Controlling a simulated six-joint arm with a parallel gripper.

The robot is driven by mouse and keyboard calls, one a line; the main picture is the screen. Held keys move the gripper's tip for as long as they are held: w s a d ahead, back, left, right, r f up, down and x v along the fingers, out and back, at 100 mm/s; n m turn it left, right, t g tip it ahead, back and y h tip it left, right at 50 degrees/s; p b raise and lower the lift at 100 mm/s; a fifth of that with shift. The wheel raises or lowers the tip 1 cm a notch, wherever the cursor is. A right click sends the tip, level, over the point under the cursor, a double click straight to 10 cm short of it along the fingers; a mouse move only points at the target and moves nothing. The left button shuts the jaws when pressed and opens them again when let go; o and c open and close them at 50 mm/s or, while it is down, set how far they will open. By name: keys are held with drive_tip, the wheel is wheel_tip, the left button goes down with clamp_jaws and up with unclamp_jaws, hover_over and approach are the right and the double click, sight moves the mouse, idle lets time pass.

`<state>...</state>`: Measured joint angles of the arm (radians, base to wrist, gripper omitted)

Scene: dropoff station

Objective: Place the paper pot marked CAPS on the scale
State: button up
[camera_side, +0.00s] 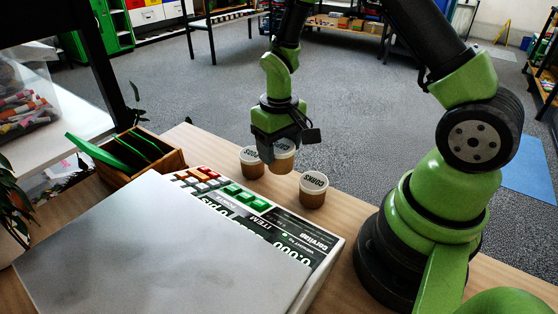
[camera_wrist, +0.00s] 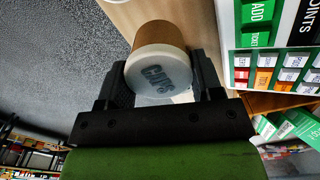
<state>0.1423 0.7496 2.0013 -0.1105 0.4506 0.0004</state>
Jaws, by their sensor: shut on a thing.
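The paper pot marked CAPS (camera_wrist: 158,67) has a white lid and a brown side. In the wrist view its lid lettering shows between my fingers. My gripper (camera_side: 279,150) is shut on this pot, which also shows in the side view (camera_side: 284,160). It is beyond the scale's keypad end, and its base looks slightly above the table, though the height is hard to tell. The scale (camera_side: 150,245) has a wide, bare grey plate in the front left of the side view. Its keypad and display panel (camera_side: 240,212) face the pots.
One similar pot (camera_side: 251,163) stands left of the held pot, its lid word unclear. Another pot (camera_side: 313,190), apparently marked CORKS, stands to the right near the display. A wooden box (camera_side: 150,165) with green cards is behind the scale. The table (camera_side: 200,140) ends just beyond the pots.

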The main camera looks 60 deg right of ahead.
sight(279, 144)
wheel_tip(279, 144, up, 5)
drive_tip(key=shift+f, duration=0.1)
drive_tip(key=w+a+r+n, duration=0.1)
drive_tip(key=a+r, duration=0.1)
drive_tip(key=a, duration=0.4)
drive_tip(key=w+a+r+n, duration=0.1)
drive_tip(key=w+a+r, duration=0.1)
drive_tip(key=a, duration=0.5)
drive_tip(key=shift+w+a+r+n, duration=0.15)
drive_tip(key=shift+w+r+n, duration=0.2)
drive_tip(key=shift+r, duration=0.35)
drive_tip(key=shift+n, duration=0.85)
drive_tip(key=s+a+r, duration=0.1)
drive_tip(key=a, duration=0.3)
drive_tip(key=s+a+r, duration=0.1)
drive_tip(key=a+r, duration=0.1)
drive_tip(key=a, duration=0.1)
drive_tip(key=s+a+r, duration=0.1)
drive_tip(key=a+r, duration=0.1)
drive_tip(key=a, duration=0.2)
drive_tip(key=shift+s+a+r, duration=0.15)
drive_tip(key=shift+s+a, duration=0.05)
drive_tip(key=shift+a, duration=0.15)
drive_tip(key=f, duration=0.9)
drive_tip(key=shift+s+a+f, duration=0.15)
drive_tip(key=shift+a+f, duration=0.15)
drive_tip(key=shift+f, duration=0.05)
drive_tip(key=o, duration=1)
drive_tip(key=shift+f, duration=0.1)
